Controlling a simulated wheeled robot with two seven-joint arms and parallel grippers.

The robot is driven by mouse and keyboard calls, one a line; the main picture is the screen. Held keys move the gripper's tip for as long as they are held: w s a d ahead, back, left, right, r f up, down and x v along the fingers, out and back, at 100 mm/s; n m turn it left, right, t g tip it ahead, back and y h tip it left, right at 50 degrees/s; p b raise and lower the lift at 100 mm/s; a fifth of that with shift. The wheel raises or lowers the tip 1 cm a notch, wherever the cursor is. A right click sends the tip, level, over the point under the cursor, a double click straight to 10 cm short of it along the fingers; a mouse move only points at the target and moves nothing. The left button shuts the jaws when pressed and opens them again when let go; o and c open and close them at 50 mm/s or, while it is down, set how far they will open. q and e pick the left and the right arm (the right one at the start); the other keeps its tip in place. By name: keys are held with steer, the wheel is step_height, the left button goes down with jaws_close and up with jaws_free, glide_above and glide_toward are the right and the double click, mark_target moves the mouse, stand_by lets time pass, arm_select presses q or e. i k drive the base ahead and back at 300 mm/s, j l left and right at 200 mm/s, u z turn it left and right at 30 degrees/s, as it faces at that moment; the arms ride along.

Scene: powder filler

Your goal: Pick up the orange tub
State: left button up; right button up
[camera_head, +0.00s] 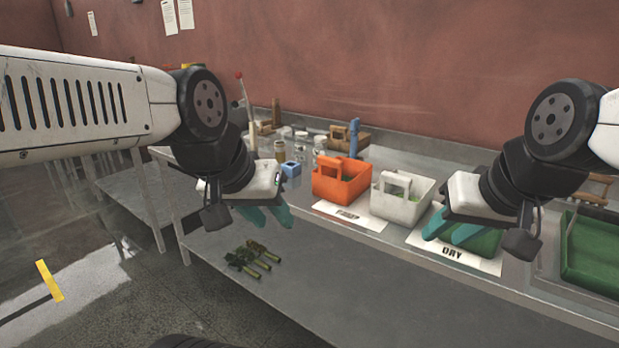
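The orange tub (335,189) stands upright on the bench, on a white label sheet, with an arched handle on top. My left gripper (266,218) is to the left of the tub, a little in front of it and apart from it. Its teal fingers look spread and hold nothing. My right gripper (450,232) is to the right, in front of a green tub, and its teal fingers look spread with nothing visible between them. Nothing hides the front of the orange tub.
A white tub (402,207) stands directly right of the orange one. A green tub (484,238) sits behind my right gripper, by a sheet marked DRY (453,252). Jars (299,144) and a blue block (291,168) stand left. Dark green tools (252,258) lie on the lower shelf.

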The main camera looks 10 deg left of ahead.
mark_target(339, 180)
steer(key=u, duration=0.1)
steer(key=z, duration=1.8)
steer(key=u, duration=1.85)
steer(key=i+l+u, duration=0.8)
steer(key=i+l, duration=0.05)
steer(key=l, duration=0.05)
